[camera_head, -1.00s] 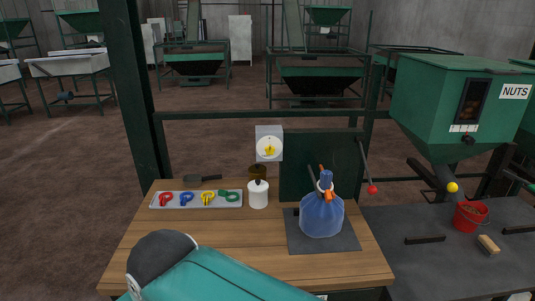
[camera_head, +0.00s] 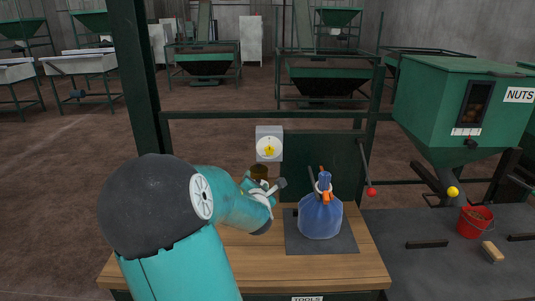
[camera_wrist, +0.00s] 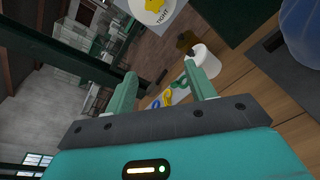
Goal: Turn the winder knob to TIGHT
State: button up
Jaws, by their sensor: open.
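The yellow star-shaped winder knob (camera_head: 269,151) sits on a round white dial in a grey box on the green frame behind the bench. In the wrist view the knob (camera_wrist: 153,5) is at the top edge, with the word TIGHT on the dial below it. Where the knob points is not clear. My gripper (camera_head: 277,187) is below and in front of the dial, apart from it. In the wrist view its two fingers (camera_wrist: 161,76) are spread with nothing held between them. The blue bag (camera_head: 320,217) stands upright on a dark mat right of my gripper, with an orange piece at its neck.
A brown pot (camera_head: 259,172) and a white canister (camera_wrist: 206,61) stand near my gripper. A tray with coloured clips (camera_wrist: 158,99) shows beyond the fingers; my arm hides it in the head view. A red-tipped lever (camera_head: 371,190) is right of the bag. The wooden bench front (camera_head: 300,272) is clear.

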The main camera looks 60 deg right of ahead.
aim_at(269, 151)
jog(key=s+d+r+n+h, duration=0.2)
jog(key=s+d+r+n, duration=0.1)
jog(key=n, duration=0.1)
jog(key=x, duration=1.3)
jog(key=shift+w+d+f, duration=0.15)
jog(key=shift+d+f, duration=0.05)
jog(key=shift+d, duration=0.2)
jog(key=c, duration=1)
